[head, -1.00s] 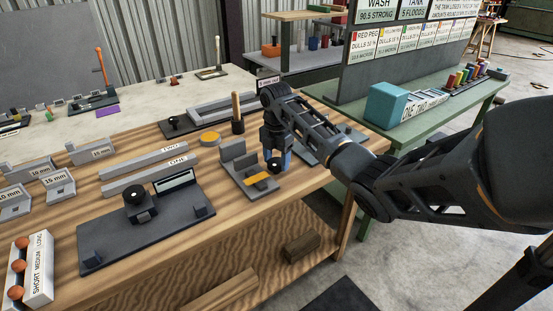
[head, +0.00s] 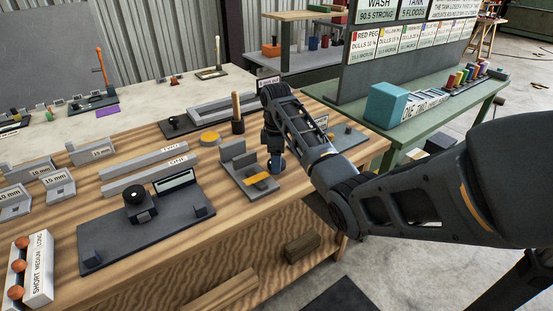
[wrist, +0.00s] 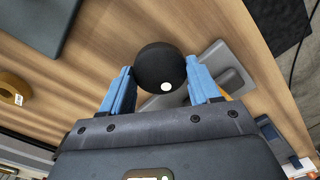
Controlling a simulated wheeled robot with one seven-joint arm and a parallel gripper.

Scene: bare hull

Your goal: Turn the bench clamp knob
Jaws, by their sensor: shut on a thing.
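The bench clamp (head: 240,163) is a grey block with a yellow-orange strip, standing on the wooden bench. Its knob (wrist: 160,68) is round and black with a white dot near its lower right edge in the wrist view. My gripper (wrist: 160,80) has blue fingers, one on each side of the knob, and is shut on it. In the head view my gripper (head: 276,162) points down at the right side of the clamp, and the knob is mostly hidden there by the fingers.
A dark plate with a black knob (head: 134,196) lies left of the clamp. Grey bars marked ONE (head: 150,177) and TWO lie further left. The bench's front edge is close to the clamp.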

